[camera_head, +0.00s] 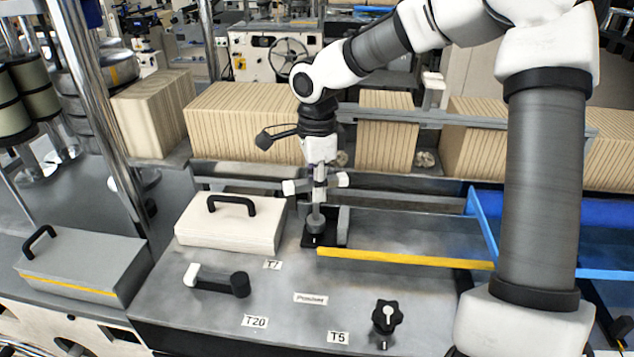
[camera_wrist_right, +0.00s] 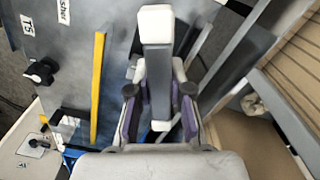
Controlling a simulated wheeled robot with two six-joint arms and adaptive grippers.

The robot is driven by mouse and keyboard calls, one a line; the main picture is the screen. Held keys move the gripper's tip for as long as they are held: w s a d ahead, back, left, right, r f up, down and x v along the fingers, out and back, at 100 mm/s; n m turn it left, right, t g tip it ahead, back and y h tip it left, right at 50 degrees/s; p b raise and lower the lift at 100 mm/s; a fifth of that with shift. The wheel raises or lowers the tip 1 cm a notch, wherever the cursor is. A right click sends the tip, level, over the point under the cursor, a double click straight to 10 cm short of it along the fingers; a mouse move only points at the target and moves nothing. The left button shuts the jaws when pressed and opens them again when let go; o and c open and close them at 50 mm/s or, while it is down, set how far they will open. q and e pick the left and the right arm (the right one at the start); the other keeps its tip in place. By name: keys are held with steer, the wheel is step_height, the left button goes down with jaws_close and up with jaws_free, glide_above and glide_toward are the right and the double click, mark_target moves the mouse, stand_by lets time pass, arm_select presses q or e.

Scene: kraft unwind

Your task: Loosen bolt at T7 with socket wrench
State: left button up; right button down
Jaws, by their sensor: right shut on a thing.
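My right gripper (camera_head: 318,180) points down at the middle of the panel, shut on the socket wrench (camera_head: 316,212). The wrench stands upright, its grey socket end at the black mount (camera_head: 308,241) beside the T7 label (camera_head: 271,265). The bolt is hidden under the socket, so I cannot tell how fully it is seated. In the right wrist view, the gripper's fingers (camera_wrist_right: 160,112) lie on both sides of the grey wrench body (camera_wrist_right: 157,65). My left gripper is not in view.
A cream lidded box (camera_head: 232,233) with a black handle stands left of the wrench. A yellow bar (camera_head: 400,259) runs to the right. A black lever (camera_head: 217,281) by T20 and a black knob (camera_head: 386,317) by T5 are in front. Brown stacks (camera_head: 240,115) stand behind.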

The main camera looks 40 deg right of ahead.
steer(key=shift+r+n+p, duration=0.15)
steer(key=shift+n+p, duration=0.45)
steer(key=shift+n, duration=0.5)
steer(key=shift+n+p, duration=0.45)
steer(key=shift+n, duration=0.55)
steer(key=shift+r+n+p, duration=0.1)
steer(key=shift+n+p, duration=0.65)
steer(key=shift+n, duration=0.25)
steer(key=shift+w+n, duration=0.1)
steer(key=shift+n, duration=0.2)
